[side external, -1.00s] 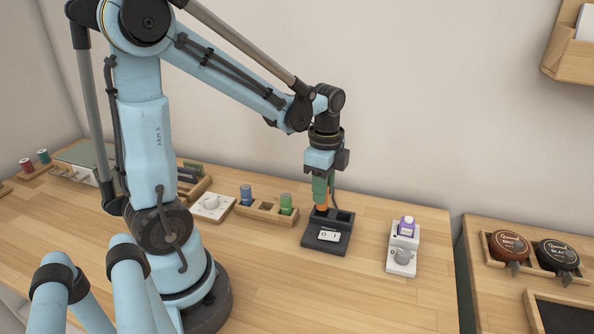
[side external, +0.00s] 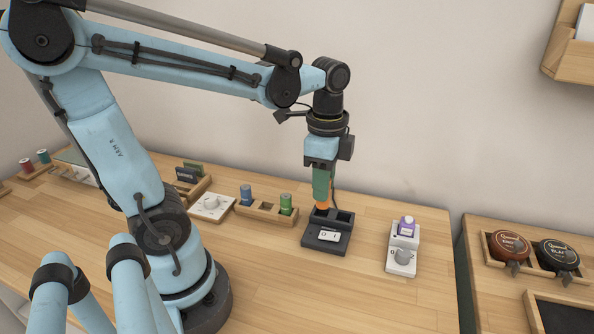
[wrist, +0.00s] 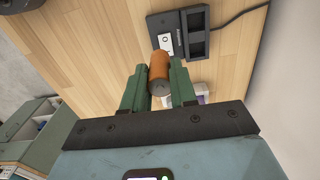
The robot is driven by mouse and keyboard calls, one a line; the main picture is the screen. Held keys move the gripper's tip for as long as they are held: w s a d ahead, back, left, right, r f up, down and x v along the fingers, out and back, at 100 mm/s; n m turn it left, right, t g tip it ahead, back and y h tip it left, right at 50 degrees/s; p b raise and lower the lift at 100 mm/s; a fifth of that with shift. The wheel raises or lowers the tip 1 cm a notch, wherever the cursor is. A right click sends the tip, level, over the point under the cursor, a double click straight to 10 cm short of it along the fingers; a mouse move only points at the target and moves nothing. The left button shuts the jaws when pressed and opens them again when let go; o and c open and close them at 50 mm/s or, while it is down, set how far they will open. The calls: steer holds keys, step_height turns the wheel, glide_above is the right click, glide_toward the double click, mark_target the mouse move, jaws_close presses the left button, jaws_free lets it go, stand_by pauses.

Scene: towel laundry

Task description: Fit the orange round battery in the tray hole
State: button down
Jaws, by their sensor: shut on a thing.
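The orange round battery (wrist: 159,72) is held between the two green fingers of my gripper (wrist: 158,80) in the wrist view. In the side view the orange battery (side external: 322,204) points down below my gripper (side external: 321,195), at the back left of the black charger (side external: 325,245). I cannot tell whether its lower end is inside a slot or just above it. The wooden tray (side external: 266,220) stands to the left, with a blue battery (side external: 246,195) and a green battery (side external: 285,204) upright in it. An empty round hole shows between them.
The black charger has a white switch plate (side external: 329,236) and a cable (wrist: 240,17). A white stand (side external: 402,257) with a purple-labelled bottle (side external: 406,227) is to its right. A white dial box (side external: 211,207) stands left of the tray. The front tabletop is clear.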

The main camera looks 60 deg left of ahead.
steer(key=shift+s+a+f+n, duration=0.75)
steer(key=shift+s+a+f, duration=0.45)
steer(key=shift+a, duration=1.1)
steer(key=shift+s+a+f+n, duration=0.7)
steer(key=shift+s+a+f, duration=0.45)
steer(key=shift+a, duration=1.15)
steer(key=shift+s+a+f+n, duration=0.75)
steer(key=shift+s+a+f, duration=0.45)
steer(key=shift+a, duration=1.1)
steer(key=shift+w+f, duration=0.15)
steer(key=shift+f, duration=1.3)
steer(key=shift+c, duration=1.7)
jaws_free()
step_height(320, 180, up, 7)
